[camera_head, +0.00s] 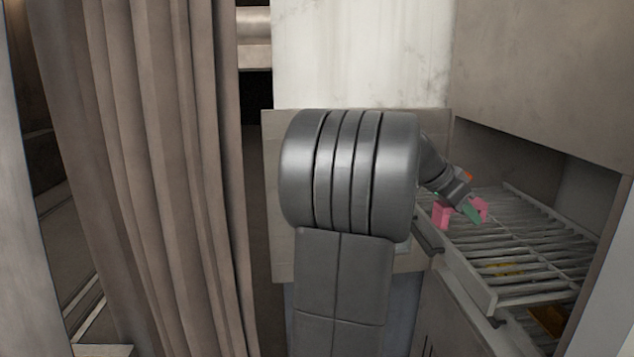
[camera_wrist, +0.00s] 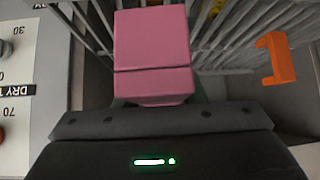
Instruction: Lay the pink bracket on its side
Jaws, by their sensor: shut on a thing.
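The pink bracket (camera_wrist: 152,42) fills the upper middle of the wrist view, right in front of my gripper. My gripper is shut on it; the fingertips are mostly hidden behind the bracket in that view. In the head view the pink bracket (camera_head: 442,214) shows as pink parts on both sides of a green piece at the end of my gripper (camera_head: 465,209), over the slatted rack. I cannot tell whether the bracket touches the slats.
The wire rack (camera_head: 515,247) sits in a recess at right, with walls beside it. An orange bracket (camera_wrist: 277,58) is to the right of the pink one. Yellow things (camera_head: 503,269) show through the slats. A panel with printed dials (camera_wrist: 30,80) is at left. A curtain (camera_head: 150,170) hangs at left.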

